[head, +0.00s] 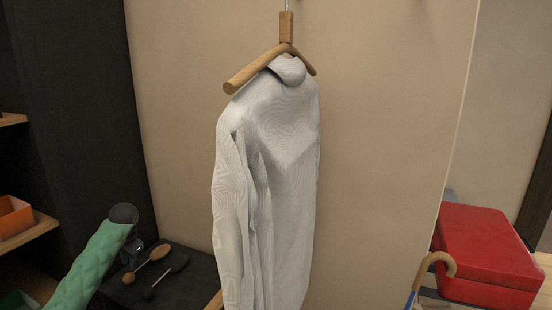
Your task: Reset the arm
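My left arm comes in at the lower left in a green cover. My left gripper (133,258) is a small dark shape at its end, low over a dark surface (192,282). It is too small and dark to tell whether its fingers are open or shut. I see nothing clearly held in it. My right gripper is not in view.
A white long-sleeved garment (270,170) hangs on a wooden hanger (258,70) in the middle. A red case (490,250) and a curved wooden handle (438,259) are at right. An orange box (14,217) sits on a left shelf.

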